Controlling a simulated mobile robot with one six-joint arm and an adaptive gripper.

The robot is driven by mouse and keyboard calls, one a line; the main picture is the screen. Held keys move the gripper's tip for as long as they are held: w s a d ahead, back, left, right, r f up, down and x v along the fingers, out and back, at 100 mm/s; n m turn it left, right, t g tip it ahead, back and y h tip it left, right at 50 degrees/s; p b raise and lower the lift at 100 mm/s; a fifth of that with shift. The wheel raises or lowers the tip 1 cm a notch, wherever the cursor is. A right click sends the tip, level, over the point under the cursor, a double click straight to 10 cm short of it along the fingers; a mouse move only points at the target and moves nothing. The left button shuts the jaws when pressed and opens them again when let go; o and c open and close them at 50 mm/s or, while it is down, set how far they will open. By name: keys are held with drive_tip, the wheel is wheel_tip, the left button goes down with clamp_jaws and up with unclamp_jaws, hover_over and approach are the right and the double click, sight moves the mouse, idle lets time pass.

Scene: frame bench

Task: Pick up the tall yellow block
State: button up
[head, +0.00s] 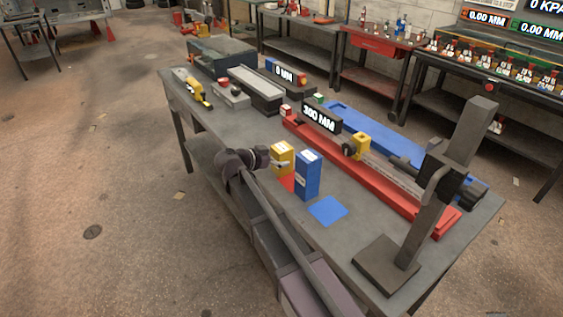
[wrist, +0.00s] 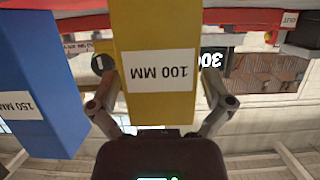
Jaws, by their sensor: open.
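The yellow block (head: 284,153) stands upright on the bench, on or just behind a red patch. It carries a label reading 100 MM, and it fills the middle of the wrist view (wrist: 155,28). My gripper (head: 274,162) is open at the block's left side. In the wrist view my gripper's two fingers (wrist: 160,84) lie either side of the block's lower picture part. I cannot tell whether either finger touches it. The block's far side is hidden.
A taller blue block (head: 307,177) labelled 150 MM stands close on the right; it shows at left in the wrist view (wrist: 38,80). A blue patch (head: 328,210) is bare.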

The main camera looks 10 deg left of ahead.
drive_tip(key=shift+w+d+f, duration=0.2)
drive_tip(key=shift+w+d, duration=0.15)
drive_tip(key=shift+w, duration=0.05)
drive_tip(key=c, duration=1.2)
